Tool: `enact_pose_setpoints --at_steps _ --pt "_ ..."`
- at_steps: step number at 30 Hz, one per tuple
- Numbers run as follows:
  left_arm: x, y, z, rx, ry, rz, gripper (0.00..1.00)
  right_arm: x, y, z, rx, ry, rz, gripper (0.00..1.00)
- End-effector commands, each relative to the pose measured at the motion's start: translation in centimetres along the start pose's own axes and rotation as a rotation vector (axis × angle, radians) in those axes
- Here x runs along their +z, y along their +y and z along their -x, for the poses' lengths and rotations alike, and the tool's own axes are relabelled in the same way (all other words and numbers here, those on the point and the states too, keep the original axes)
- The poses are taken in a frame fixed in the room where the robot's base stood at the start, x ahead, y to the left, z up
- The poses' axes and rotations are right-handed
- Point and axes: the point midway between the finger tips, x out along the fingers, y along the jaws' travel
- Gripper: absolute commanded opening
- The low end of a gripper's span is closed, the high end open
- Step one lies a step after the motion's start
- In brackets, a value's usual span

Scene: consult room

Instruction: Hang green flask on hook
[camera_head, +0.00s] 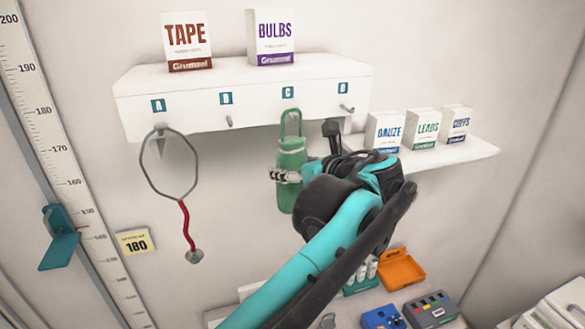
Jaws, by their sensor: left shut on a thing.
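The green flask (291,160) is upright in front of the wall, below the label C on the white hook rack (190,105). Its green carrying loop (291,122) stands up at the place under label C. The hook under C does not show clearly, so I cannot tell if the loop is around it. My left gripper (286,176) is shut on the flask's body, reaching it from the right. Hook B (229,122) and hook D (347,109) are empty. My right gripper is not in view.
A stethoscope (184,215) hangs from hook A at left. TAPE (187,40) and BULBS (271,38) boxes stand on the rack. GAUZE (384,132), LEADS (424,128) and CUFFS boxes stand on a shelf (475,150) at right. An orange case (401,269) lies below.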

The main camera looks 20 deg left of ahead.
Motion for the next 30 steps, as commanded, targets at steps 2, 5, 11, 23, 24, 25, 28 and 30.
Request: enact_pose_setpoints --at_steps 2,5,11,23,24,25,28,30 --pt "0.0 0.0 0.0 0.0 -0.001 0.0 0.23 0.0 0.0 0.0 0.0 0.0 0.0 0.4" --pt "0.0 0.0 0.0 0.0 -0.001 0.0 0.8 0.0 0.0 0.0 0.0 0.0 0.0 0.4" --pt "0.0 0.0 0.0 0.0 0.0 0.0 0.84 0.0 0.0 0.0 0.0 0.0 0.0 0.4" --pt "0.0 -0.1 3.8 -0.005 0.0 -0.002 0.84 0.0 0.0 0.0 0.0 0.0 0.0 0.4" --pt "0.0 -0.2 4.8 -0.006 -0.001 -0.003 0.84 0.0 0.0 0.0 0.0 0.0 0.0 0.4" --pt "0.0 -0.1 5.4 -0.005 -0.001 -0.002 0.84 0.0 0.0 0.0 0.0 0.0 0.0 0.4" --pt "0.0 -0.1 7.7 -0.005 -0.001 -0.003 0.84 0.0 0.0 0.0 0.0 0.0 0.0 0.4" --pt "0.0 -0.1 9.0 -0.005 -0.001 -0.002 0.84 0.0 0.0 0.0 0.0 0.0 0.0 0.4"
